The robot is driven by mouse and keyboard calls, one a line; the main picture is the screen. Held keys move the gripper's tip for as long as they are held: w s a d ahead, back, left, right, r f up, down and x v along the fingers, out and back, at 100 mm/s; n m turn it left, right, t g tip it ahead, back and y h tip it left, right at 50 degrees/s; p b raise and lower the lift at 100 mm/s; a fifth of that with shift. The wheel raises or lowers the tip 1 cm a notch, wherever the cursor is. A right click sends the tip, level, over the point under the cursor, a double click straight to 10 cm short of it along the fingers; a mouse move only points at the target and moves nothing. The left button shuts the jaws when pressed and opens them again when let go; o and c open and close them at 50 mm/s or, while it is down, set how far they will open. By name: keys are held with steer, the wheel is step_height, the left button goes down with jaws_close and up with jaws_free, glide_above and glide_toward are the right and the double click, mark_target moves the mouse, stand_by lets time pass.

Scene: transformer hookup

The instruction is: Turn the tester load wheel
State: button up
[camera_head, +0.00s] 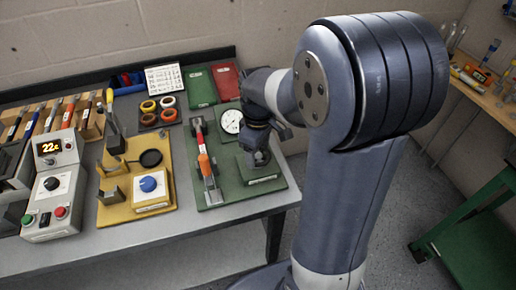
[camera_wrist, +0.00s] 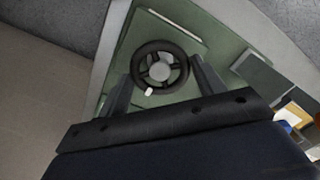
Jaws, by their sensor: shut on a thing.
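The load wheel (camera_wrist: 160,46) is a dark, spoked handwheel with a grey hub and a small white mark on its lower rim in the wrist view. My gripper (camera_wrist: 162,70) has one finger on each side of the wheel and is shut on its rim. In the head view my gripper (camera_head: 257,150) points down over the green tester board (camera_head: 213,192) and hides most of the wheel. A round white dial gauge (camera_head: 231,121) is just left of my gripper. The white mark is at the lower left of the wheel in the wrist view.
A red and orange lever tool (camera_head: 206,163) lies on the green board left of my gripper. A yellow board (camera_head: 120,212) with a blue knob and a grey control box (camera_head: 50,190) stand further left. The bench's right edge is close to the green board.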

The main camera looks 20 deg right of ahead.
mark_target(258, 155)
stand_by(0.4)
steer(key=o, duration=1)
step_height(258, 155, up, 11)
steer(key=shift+f, duration=0.2)
step_height(258, 155, down, 11)
steer(key=shift+r, duration=0.15)
stand_by(0.4)
steer(key=shift+r, duration=0.1)
